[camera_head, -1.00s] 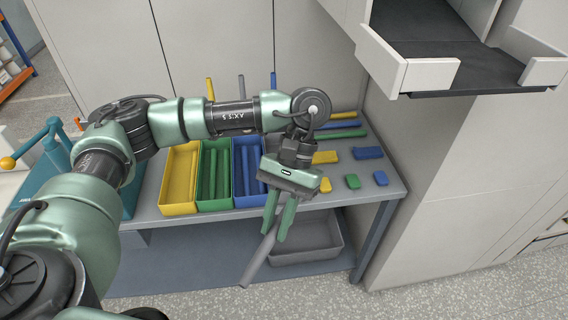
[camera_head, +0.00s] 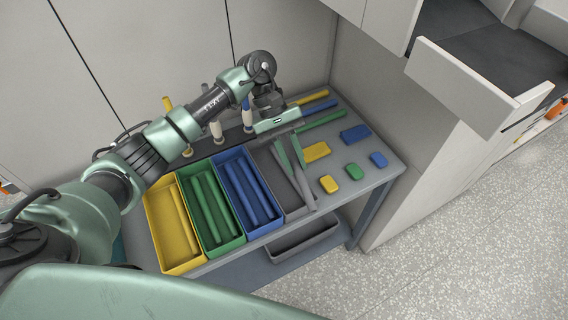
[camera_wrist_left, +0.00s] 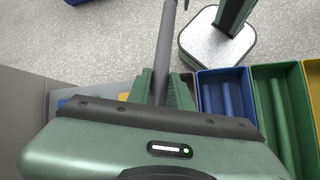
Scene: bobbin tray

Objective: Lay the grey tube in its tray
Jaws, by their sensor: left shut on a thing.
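My left gripper (camera_head: 293,163) points down over the right side of the narrow grey tray (camera_head: 268,167). It is shut on the grey tube (camera_head: 308,196), which extends from its fingers toward the table's front edge. In the left wrist view the tube (camera_wrist_left: 165,45) sticks out between the two green fingers (camera_wrist_left: 160,92). In the head view the tube lines up roughly with the tray's right edge; I cannot tell its height above the tray. The gripper hides part of the tray's back end. My right gripper is not in view.
Left of the grey tray stand blue (camera_head: 224,163), green (camera_head: 187,185) and yellow (camera_head: 155,212) trays. Coloured blocks (camera_head: 355,172) and tubes (camera_head: 320,121) lie to the right. Upright handled things (camera_head: 216,130) stand behind the trays. A grey bin (camera_head: 290,250) sits below.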

